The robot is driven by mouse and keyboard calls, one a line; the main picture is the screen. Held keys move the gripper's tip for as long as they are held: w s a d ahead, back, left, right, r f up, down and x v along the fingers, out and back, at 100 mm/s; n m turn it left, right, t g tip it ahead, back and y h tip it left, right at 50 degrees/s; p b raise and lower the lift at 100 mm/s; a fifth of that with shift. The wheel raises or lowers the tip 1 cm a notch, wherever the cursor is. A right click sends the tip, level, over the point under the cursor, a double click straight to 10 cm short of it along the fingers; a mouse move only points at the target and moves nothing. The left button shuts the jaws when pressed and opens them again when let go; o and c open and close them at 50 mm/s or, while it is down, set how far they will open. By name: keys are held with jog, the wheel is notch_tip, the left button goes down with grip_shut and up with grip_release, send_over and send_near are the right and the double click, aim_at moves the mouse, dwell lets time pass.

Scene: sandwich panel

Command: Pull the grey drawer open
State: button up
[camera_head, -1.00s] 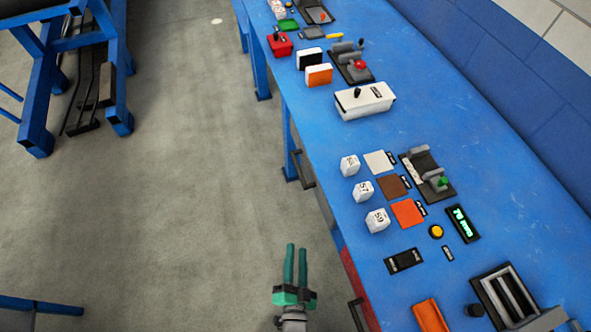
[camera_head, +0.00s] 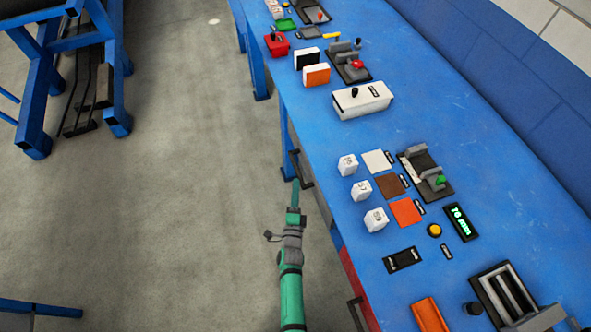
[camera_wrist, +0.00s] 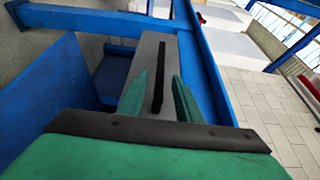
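The grey drawer (camera_wrist: 146,52) shows in the wrist view as a light grey front set in the blue bench frame. A dark bar handle (camera_wrist: 162,58) stands out on it; in the head view the handle (camera_head: 303,169) shows under the bench's left edge. My gripper (camera_wrist: 160,80) is open, with one green finger on each side of the handle's line in the wrist view. Contact with the handle cannot be told. In the head view my gripper (camera_head: 295,183) is beside the bench edge, close to the handle. The drawer front is mostly hidden there by the bench top.
A red drawer (camera_head: 352,277) with a dark handle (camera_head: 356,313) is nearer along the same bench. The blue bench top (camera_head: 440,120) carries several blocks, switches and boxes. The floor (camera_head: 190,200) left of the bench is clear. A blue frame (camera_head: 115,75) stands at upper left.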

aim_at(297, 169)
jog(key=w, duration=0.9)
jog(key=shift+d, duration=0.25)
